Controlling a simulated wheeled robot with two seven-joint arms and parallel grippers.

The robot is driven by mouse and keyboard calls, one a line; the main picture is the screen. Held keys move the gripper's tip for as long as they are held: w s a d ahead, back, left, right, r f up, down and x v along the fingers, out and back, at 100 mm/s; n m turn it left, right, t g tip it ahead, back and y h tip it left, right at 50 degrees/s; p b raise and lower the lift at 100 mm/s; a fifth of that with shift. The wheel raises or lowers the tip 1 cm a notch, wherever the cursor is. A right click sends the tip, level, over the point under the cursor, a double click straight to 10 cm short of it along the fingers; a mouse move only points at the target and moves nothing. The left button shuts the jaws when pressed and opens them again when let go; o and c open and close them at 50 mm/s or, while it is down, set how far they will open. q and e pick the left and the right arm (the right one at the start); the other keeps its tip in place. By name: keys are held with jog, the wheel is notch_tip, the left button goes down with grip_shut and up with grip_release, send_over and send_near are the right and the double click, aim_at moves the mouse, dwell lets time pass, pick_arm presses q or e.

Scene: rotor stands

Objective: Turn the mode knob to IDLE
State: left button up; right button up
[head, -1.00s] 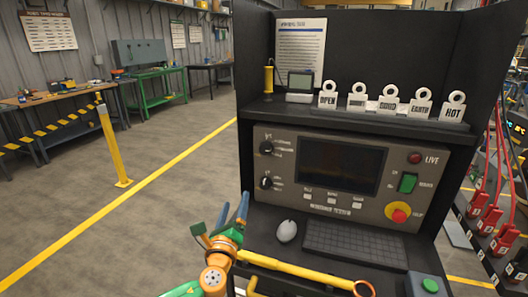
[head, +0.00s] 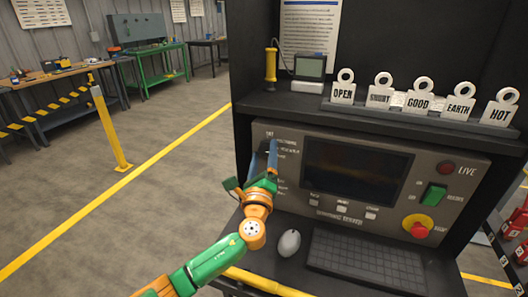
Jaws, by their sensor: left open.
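The test console's grey panel (head: 405,165) stands ahead, with a dark screen (head: 355,170) in it. My left gripper (head: 263,158) is open, its blue fingers pointing up in front of the panel's left part, beside the screen. The fingers and wrist cover the place of the two black knobs, so I cannot see the mode knob or its setting. Small printed labels show just right of the fingers, too small to read. I cannot tell whether the fingers touch anything. My right gripper is out of view.
A green switch (head: 434,196), a red emergency button (head: 419,230) and a red lamp (head: 445,168) are on the panel's right. A mouse (head: 288,243) and keyboard (head: 365,262) lie on the shelf below. Lettered tags (head: 418,98) stand above.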

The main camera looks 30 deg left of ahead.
pick_arm(q)
jog(key=shift+w+a+f, duration=0.2)
jog(key=shift+w, duration=0.15)
jog(key=shift+s+r, duration=0.1)
jog(key=shift+s, duration=0.05)
jog(key=c, duration=0.4)
jog(key=shift+d, duration=0.1)
grip_shut()
